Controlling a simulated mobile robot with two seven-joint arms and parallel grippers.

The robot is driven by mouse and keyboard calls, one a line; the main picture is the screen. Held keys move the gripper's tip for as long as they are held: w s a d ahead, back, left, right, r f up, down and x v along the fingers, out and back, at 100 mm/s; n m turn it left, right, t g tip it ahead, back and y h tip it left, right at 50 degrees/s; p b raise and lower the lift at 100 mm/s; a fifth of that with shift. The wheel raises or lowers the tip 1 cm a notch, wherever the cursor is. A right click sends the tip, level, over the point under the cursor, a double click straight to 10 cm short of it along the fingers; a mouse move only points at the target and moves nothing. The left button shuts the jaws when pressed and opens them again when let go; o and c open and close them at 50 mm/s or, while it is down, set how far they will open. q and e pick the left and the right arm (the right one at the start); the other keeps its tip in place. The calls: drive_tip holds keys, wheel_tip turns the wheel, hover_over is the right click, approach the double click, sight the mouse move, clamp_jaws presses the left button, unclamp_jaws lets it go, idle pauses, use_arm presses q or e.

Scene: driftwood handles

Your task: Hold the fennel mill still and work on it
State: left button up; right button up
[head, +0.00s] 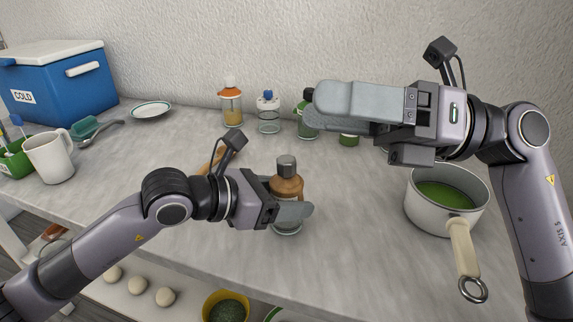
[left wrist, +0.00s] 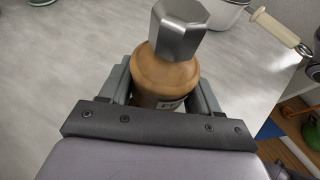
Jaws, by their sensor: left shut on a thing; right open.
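The fennel mill (head: 287,187) stands upright on the counter, with a brown body and a grey faceted metal top. My left gripper (head: 290,212) is shut around its lower body. In the left wrist view the mill (left wrist: 165,72) sits between the two fingers of the left gripper (left wrist: 163,92), with part of a label showing. The fingers hide much of its lower part. My right gripper (head: 340,106) is raised above the counter at the upper right, apart from the mill. Its fingers overlap in the picture and nothing shows between them.
A white pot (head: 416,205) with green contents stands at right, its handle (head: 463,250) pointing forward. Several jars, including an orange one (head: 232,106), line the wall. A white mug (head: 50,158) and blue cold box (head: 62,88) are at left. The counter (head: 340,235) right of the mill is clear.

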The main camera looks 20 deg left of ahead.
drive_tip(key=w+a+f+n+t+h, duration=0.2)
drive_tip(key=w+a+f+h, duration=0.1)
drive_tip(key=h, duration=0.2)
drive_tip(key=n+t+h, duration=0.2)
drive_tip(key=t+h, duration=0.2)
approach(286, 159)
drive_tip(key=shift+x, duration=5)
drive_tip(key=shift+w, duration=0.1)
drive_tip(key=shift+m, duration=0.3)
drive_tip(key=c, duration=1.1)
